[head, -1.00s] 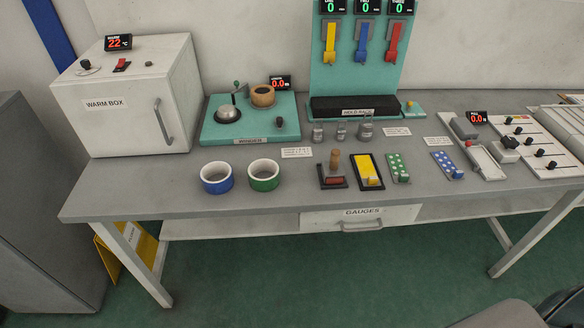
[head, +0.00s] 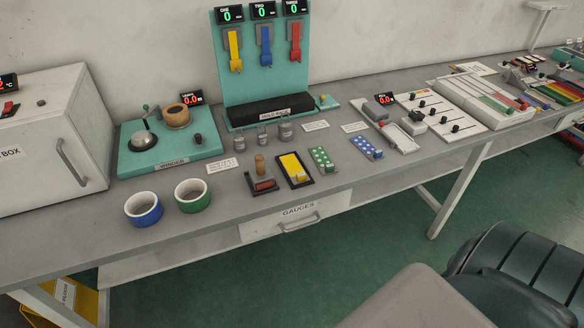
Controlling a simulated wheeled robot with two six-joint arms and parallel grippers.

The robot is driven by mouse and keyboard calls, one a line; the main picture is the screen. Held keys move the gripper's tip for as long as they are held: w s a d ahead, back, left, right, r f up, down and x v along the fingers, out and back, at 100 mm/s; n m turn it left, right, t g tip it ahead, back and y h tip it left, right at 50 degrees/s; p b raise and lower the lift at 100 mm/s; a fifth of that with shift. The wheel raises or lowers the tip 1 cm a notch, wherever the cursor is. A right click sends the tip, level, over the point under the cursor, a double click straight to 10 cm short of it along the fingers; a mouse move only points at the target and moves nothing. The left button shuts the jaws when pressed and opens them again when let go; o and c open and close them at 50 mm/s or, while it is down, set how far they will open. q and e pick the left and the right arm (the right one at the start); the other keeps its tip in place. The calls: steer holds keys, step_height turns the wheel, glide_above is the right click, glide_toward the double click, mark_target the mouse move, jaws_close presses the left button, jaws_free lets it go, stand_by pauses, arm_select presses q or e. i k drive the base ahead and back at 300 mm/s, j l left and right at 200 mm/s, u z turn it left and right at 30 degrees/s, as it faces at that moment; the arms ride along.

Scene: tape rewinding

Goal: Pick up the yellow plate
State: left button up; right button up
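The yellow plate (head: 293,166) lies in a black holder (head: 307,183) near the front edge of the workbench, in the middle of the head view. A yellow block or tab sits at its front right end. A red stamp-like piece with a wooden knob (head: 261,166) stands just left of it, and a green dotted plate (head: 322,159) lies just right of it. Neither of my grippers is in view.
Behind are the winder (head: 172,147), small metal weights and the teal hold rack (head: 245,85). A dark ribbed seat-like thing (head: 530,262) and a grey rounded surface (head: 410,302) fill the lower right.

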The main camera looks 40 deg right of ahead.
mark_target(294, 166)
steer(key=z, duration=1.75)
